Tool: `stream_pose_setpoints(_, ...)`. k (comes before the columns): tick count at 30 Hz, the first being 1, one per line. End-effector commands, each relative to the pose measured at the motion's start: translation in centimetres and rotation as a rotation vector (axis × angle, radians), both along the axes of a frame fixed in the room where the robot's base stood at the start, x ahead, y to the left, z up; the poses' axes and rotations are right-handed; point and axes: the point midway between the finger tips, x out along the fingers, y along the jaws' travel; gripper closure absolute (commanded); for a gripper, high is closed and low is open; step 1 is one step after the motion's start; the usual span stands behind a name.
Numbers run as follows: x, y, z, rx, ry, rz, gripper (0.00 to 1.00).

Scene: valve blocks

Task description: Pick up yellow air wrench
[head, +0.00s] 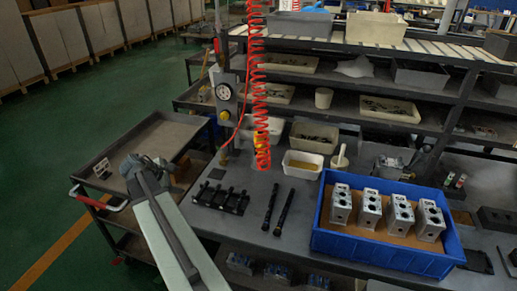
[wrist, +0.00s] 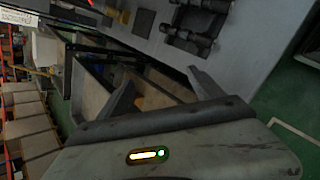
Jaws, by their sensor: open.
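The yellow air wrench (head: 258,141) hangs upright at the end of a red coiled hose (head: 260,80) in the head view, beside the gauge post over the workbench. The hose coils partly cover it. My gripper (head: 143,161) is left of the wrench and apart from it, over the grey cart. In the wrist view my gripper (wrist: 160,80) has its two fingers spread, with nothing between them.
A blue crate (head: 385,255) with several metal valve blocks stands on the workbench at right. A black rack (head: 220,197) and two dark rods lie nearer the middle. A grey cart (head: 150,145) stands at left. Green floor is clear farther left.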

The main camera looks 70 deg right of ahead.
Motion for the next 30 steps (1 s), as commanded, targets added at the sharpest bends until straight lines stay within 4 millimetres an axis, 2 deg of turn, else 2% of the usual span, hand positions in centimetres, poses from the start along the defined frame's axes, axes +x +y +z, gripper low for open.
stream_pose_setpoints(1, -3.1, -6.4, 1.2, -0.074, 0.111, 0.035, 0.24)
stream_pose_setpoints(3, -8.1, -13.5, 3.3, -0.163, 0.302, 0.103, 0.24)
stream_pose_setpoints(6, -14.4, -20.6, 5.9, -0.229, 0.551, 0.175, 0.24)
stream_pose_setpoints(9, -18.2, -24.1, 7.5, -0.250, 0.710, 0.216, 0.24)
stream_pose_setpoints(13, -20.2, -25.6, 8.3, -0.254, 0.797, 0.240, 0.24)
stream_pose_setpoints(17, -20.4, -25.9, 8.3, -0.254, 0.805, 0.243, 0.24)
stream_pose_setpoints(22, -21.0, -27.6, 7.3, -0.253, 0.804, 0.241, 0.24)
stream_pose_setpoints(27, -21.2, -28.1, 7.2, -0.253, 0.803, 0.242, 0.24)
stream_pose_setpoints(30, -21.6, -29.1, 6.6, -0.253, 0.802, 0.241, 0.24)
